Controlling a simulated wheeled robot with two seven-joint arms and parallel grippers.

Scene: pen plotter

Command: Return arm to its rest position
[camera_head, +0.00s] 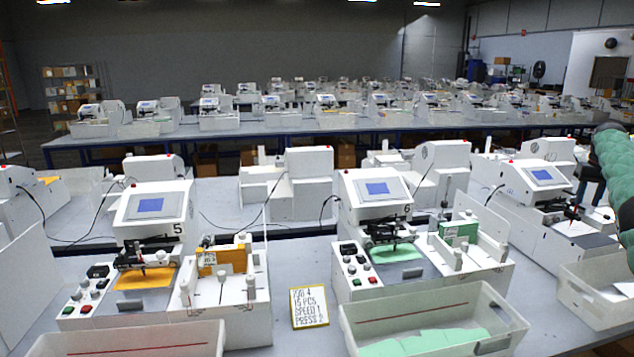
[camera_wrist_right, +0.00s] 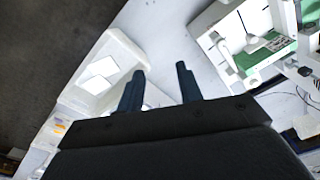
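My right arm (camera_head: 615,170), in a green ribbed sleeve, stands at the right edge of the head view, above the right-hand plotter and bin. In the right wrist view my right gripper (camera_wrist_right: 160,72) has its two dark fingers apart with nothing between them. It hangs over the grey table, between a white bin (camera_wrist_right: 128,48) with white cards and a plotter with green cards (camera_wrist_right: 262,62). My left arm and gripper are not in view.
Two plotters stand in front, one with orange cards (camera_head: 145,278), one with green cards (camera_head: 395,254). Clear bins line the front, one holding green cards (camera_head: 425,342). A yellow-framed job sign (camera_head: 309,308) stands between the plotters. A third plotter (camera_head: 535,190) is at right.

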